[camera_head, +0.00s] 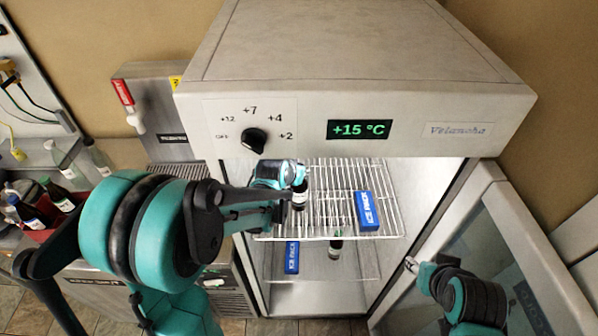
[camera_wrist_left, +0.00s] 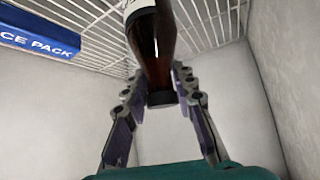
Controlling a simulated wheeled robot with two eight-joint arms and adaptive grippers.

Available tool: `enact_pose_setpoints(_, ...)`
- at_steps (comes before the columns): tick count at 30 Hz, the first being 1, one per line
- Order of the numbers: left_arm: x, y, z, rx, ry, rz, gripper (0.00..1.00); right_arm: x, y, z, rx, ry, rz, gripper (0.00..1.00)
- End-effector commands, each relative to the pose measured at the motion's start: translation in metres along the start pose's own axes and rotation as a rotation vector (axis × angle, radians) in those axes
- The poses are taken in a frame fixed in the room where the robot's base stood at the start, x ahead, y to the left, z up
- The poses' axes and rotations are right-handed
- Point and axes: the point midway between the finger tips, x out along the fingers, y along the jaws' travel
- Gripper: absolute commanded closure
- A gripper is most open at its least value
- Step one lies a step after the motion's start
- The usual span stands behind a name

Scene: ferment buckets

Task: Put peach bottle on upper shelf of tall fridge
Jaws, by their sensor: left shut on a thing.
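A dark brown bottle with a white label (camera_head: 300,195) is over the upper wire shelf (camera_head: 334,205) of the tall fridge (camera_head: 355,65). My left gripper (camera_head: 291,192) is shut on it. In the left wrist view the bottle (camera_wrist_left: 152,50) lies between the two fingers (camera_wrist_left: 155,92). Its label is not readable, so I cannot tell whether it is the peach one. I cannot tell whether its base touches the wires. My right gripper (camera_head: 413,266) is at the edge of the open fridge door (camera_head: 500,240); its fingers are too small to read.
A blue ice pack (camera_head: 367,211) lies on the upper shelf, right of the bottle. Another ice pack (camera_head: 292,257) and a dark bottle (camera_head: 335,245) are on the lower shelf. Several bottles and a red crate (camera_head: 38,232) stand on the left counter.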

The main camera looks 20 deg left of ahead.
Motion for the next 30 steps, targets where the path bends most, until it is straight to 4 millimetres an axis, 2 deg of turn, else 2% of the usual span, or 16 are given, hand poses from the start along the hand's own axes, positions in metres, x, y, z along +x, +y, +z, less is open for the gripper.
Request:
enact_pose_setpoints(5,0.002,0.0,0.002,0.0,0.001,0.0,1.0,0.002,0.0,0.002,0.0,0.0,0.0,0.6)
enact_pose_setpoints(6,0.003,0.0,0.003,0.0,0.0,0.0,0.71,0.003,0.0,0.002,0.0,0.0,0.0,0.6)
enact_pose_setpoints(8,0.002,0.0,0.002,0.0,0.0,0.0,0.55,0.002,0.0,0.002,0.0,0.0,0.0,0.6)
enact_pose_setpoints(9,0.002,0.0,0.002,0.0,0.0,0.0,0.53,0.002,0.0,0.001,0.0,0.0,0.0,0.6)
enact_pose_setpoints(20,-0.003,0.0,-0.002,0.0,0.0,0.0,0.53,-0.002,0.0,-0.001,0.0,0.0,0.0,0.6)
enact_pose_setpoints(30,-0.056,0.0,-0.001,0.0,0.0,-0.001,0.53,-0.011,0.0,-0.008,0.0,0.0,0.0,0.6)
